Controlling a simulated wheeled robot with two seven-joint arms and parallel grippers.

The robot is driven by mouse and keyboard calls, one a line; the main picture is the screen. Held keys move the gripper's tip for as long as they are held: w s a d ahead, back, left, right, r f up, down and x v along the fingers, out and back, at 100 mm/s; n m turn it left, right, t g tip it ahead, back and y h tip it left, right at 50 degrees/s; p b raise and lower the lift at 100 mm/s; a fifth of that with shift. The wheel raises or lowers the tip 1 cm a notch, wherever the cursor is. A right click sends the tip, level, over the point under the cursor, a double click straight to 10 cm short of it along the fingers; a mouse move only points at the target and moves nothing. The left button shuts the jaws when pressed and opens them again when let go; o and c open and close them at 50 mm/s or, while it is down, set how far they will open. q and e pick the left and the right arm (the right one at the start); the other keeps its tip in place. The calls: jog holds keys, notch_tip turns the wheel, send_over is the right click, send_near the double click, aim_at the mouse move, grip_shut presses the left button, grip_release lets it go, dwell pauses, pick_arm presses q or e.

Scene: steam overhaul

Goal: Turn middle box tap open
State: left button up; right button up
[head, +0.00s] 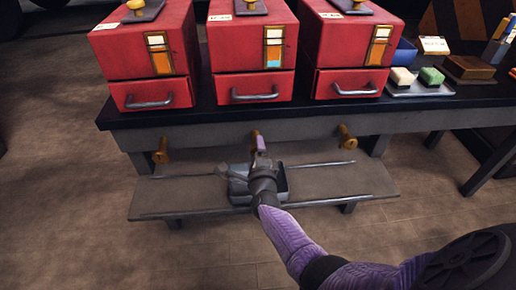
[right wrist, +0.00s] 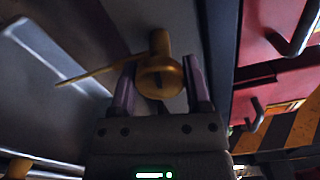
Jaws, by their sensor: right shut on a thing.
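The middle red box (head: 251,50) stands on the dark bench between two like boxes. In the right wrist view the brass tap (right wrist: 160,76) lies between the two purple fingers, with a thin brass rod running off to the left. The gripper is shut on the tap. My left gripper is not in view.
Brass taps of the left box (head: 161,152) and right box (head: 347,138) stick out on either side. A grey tray (head: 240,194) sits on the low shelf (head: 165,197) below my gripper. A blue bin (head: 404,51) and blocks stand at the right. The floor in front is clear.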

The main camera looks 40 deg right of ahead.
jog(key=shift+n, duration=1)
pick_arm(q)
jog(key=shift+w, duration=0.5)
pick_arm(e)
jog(key=shift+f+n, duration=0.1)
jog(key=shift+n, duration=0.2)
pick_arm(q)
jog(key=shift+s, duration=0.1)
pick_arm(e)
jog(key=o, duration=1)
jog(key=shift+c, duration=0.2)
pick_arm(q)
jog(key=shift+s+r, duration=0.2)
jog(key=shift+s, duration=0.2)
pick_arm(e)
jog(key=o, duration=0.3)
pick_arm(q)
jog(key=shift+p, duration=0.3)
pick_arm(e)
jog(key=shift+o, duration=0.2)
jog(key=shift+s, duration=0.1)
